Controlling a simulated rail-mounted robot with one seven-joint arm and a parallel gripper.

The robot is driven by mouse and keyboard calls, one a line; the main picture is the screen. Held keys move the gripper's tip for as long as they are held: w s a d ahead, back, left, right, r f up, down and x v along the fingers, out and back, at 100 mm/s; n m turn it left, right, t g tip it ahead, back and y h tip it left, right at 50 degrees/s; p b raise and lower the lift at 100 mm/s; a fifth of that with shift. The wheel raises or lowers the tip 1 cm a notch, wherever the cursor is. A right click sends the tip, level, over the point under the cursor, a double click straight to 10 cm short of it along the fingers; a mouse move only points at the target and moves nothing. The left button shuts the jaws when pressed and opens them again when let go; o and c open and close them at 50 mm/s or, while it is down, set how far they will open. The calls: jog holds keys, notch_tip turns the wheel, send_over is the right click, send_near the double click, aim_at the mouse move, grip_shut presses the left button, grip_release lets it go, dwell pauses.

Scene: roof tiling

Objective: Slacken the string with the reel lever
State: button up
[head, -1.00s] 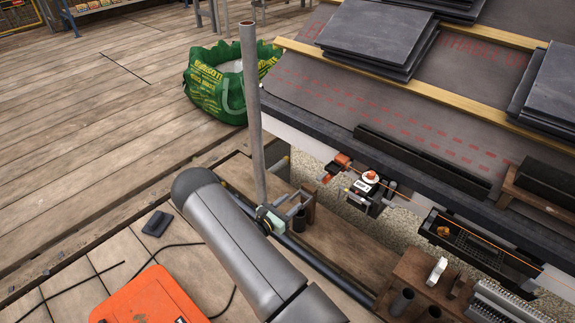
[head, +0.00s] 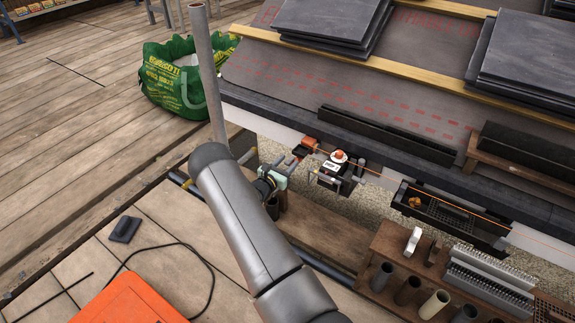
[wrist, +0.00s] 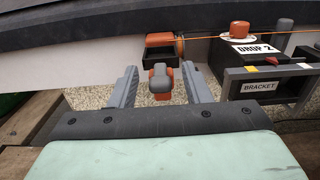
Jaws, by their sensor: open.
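The reel (head: 306,146) is a small orange and dark unit on the white board's edge. In the wrist view, the reel (wrist: 160,42) sits beyond my fingertips. A stubby grey and orange piece that looks like the reel lever (wrist: 160,86) shows between my fingers, with gaps on both sides. The thin orange string (head: 440,199) runs right from the reel along the board; it also shows in the wrist view (wrist: 228,36). My gripper (head: 291,162) is open and empty, with its fingers (wrist: 159,75) pointing toward the reel. I cannot tell whether the string is taut.
Right of the reel stands a box labelled DROP 2 (wrist: 252,48) with an orange knob. In front of it is a grey frame labelled BRACKET (wrist: 262,85). A dark tray (head: 452,220) and a wooden holder (head: 400,265) lie further right. A grey pole (head: 207,75) stands left.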

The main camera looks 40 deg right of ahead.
jog(key=shift+w+d, duration=0.1)
jog(key=shift+d, duration=0.3)
grip_shut()
jog(key=shift+r, duration=0.1)
